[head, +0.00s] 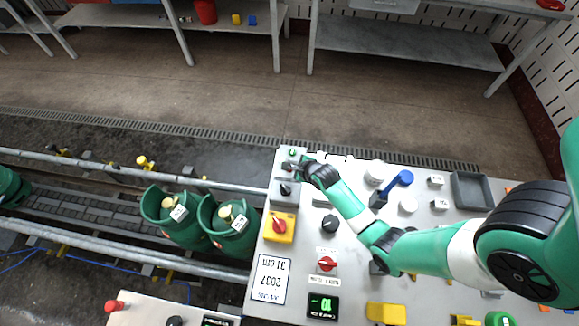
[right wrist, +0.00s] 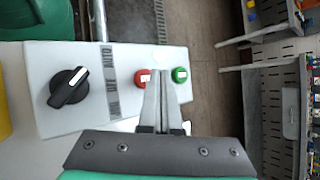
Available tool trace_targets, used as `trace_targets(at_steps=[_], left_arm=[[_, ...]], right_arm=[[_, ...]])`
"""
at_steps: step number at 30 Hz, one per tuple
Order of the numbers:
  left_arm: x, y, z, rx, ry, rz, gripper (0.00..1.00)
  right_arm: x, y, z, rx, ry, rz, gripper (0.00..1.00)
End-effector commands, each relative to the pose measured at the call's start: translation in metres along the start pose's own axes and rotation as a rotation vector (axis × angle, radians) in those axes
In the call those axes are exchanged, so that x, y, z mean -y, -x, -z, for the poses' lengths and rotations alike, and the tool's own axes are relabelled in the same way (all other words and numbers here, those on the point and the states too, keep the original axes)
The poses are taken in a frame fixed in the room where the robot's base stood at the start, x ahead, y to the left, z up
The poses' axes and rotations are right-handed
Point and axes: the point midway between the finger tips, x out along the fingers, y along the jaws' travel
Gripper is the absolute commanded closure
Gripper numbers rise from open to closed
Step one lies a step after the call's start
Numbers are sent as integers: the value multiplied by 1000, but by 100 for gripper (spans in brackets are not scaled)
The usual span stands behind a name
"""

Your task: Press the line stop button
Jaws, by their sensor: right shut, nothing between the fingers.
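In the right wrist view the red button (right wrist: 141,77) sits on a grey-white control box (right wrist: 90,125), between a green button (right wrist: 179,74) and a black knob (right wrist: 68,87). My right gripper (right wrist: 160,75) is shut and empty. Its tips show between the two buttons, overlapping the red button's right edge; I cannot tell whether they touch it. In the head view the right gripper (head: 294,166) is over the far end of the box (head: 284,193), near the green button (head: 293,152). It hides the red button there. My left gripper is out of view.
Green gas cylinders (head: 183,225) stand on the conveyor (head: 90,215) left of the panel table. A yellow switch box (head: 280,227) with a red knob is just in front of the control box. Other knobs and a blue-handled tool (head: 396,184) lie to the right.

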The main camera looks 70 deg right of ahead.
Motion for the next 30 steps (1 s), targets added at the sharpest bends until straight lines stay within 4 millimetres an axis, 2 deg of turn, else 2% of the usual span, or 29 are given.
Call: trace_targets(at_steps=[30], left_arm=[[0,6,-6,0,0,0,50]], right_arm=[[-6,-9,6,0,0,0,100]])
